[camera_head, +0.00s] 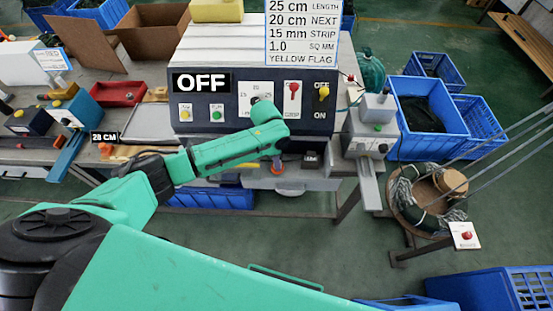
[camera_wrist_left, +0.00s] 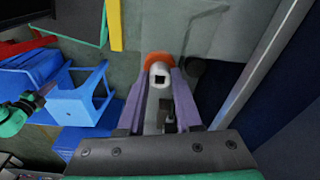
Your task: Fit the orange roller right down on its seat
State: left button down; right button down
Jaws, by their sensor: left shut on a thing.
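The orange roller (camera_wrist_left: 158,62) shows in the left wrist view as an orange rim behind a pale hub with a dark square hole. My left gripper (camera_wrist_left: 160,82) has its two purple fingers shut on it, one on each side of the hub. In the head view, the roller (camera_head: 278,169) shows as a small orange spot below my left gripper (camera_head: 278,157), at the front of the machine. Its seat is hidden, and I cannot tell how the roller sits to it. A green part with a purplish tip, perhaps my right gripper (camera_wrist_left: 38,95), is at the left wrist view's left edge.
The machine's panel (camera_head: 250,95) with an OFF display stands behind my left wrist. A grey box unit (camera_head: 372,125) stands to its right. A cable coil (camera_head: 425,200) is on a stand further right, near blue crates (camera_head: 425,110). A red tray (camera_head: 118,93) lies on the left bench.

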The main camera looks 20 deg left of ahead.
pick_arm(q)
jog(key=shift+f+b, duration=0.3)
jog(key=shift+f, duration=0.3)
jog(key=c, duration=0.5)
grip_release()
jog(key=shift+r, duration=0.1)
jog(key=r, duration=0.4)
jog(key=a+r+b, duration=0.1)
jog(key=r, duration=0.9)
jog(key=shift+s+a+r+b, duration=0.2)
jog(key=shift+s+a+b, duration=0.1)
jog(key=shift+s, duration=0.05)
